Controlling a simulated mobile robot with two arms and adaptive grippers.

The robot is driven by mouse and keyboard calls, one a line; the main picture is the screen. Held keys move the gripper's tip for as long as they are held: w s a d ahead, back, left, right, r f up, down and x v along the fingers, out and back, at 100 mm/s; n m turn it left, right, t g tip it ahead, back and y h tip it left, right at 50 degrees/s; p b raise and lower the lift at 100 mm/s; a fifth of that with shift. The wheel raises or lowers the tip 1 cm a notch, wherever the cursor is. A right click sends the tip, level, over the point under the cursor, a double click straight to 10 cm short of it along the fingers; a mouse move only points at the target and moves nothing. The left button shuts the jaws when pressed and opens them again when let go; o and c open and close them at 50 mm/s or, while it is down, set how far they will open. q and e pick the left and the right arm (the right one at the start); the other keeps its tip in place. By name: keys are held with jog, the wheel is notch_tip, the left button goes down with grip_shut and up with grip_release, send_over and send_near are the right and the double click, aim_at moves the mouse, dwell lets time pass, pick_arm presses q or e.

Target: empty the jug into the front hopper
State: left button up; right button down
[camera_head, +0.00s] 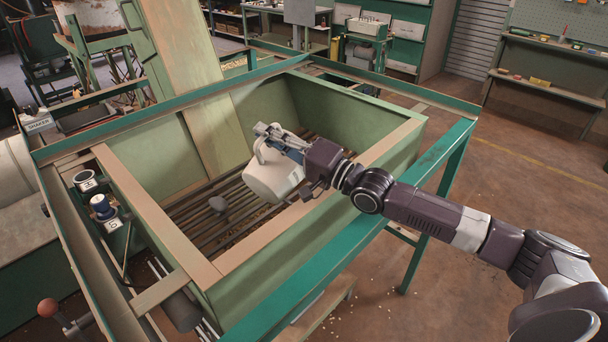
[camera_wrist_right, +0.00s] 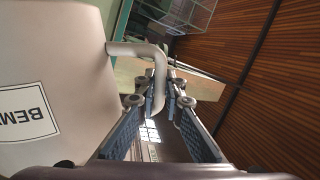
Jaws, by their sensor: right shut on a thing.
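The pale grey jug (camera_head: 274,179) is over the inside of the green hopper (camera_head: 395,158), which has a wooden rim and a slatted floor. The jug looks tilted. Its mouth and contents do not show, and I see no stream falling. My right gripper (camera_head: 268,138) is shut on the jug's handle. In the right wrist view the jug (camera_wrist_right: 50,55) fills the left side, with part of a label reading "BEM". Its curved handle (camera_wrist_right: 158,70) runs between the fingers of the gripper (camera_wrist_right: 160,105). My left gripper is not in view.
A teal frame (camera_head: 445,150) surrounds the hopper. A wooden chute (camera_head: 180,60) rises behind. Controls (camera_head: 100,205) sit at the left. Pale bits lie on the floor at the right, which is mostly clear.

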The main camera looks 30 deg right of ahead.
jog(key=s+a+n+g+p, duration=0.1)
jog(key=s+a+n+p, duration=0.2)
jog(key=a+n, duration=0.3)
jog(key=s+a+n+g+p, duration=0.1)
jog(key=s+a+n+p, duration=0.2)
jog(key=a+n+p, duration=0.3)
jog(key=shift+s+a+f+n+g, duration=0.25)
jog(key=shift+a+f+n+g, duration=0.2)
jog(key=shift+n, duration=1.25)
jog(key=shift+a, duration=0.1)
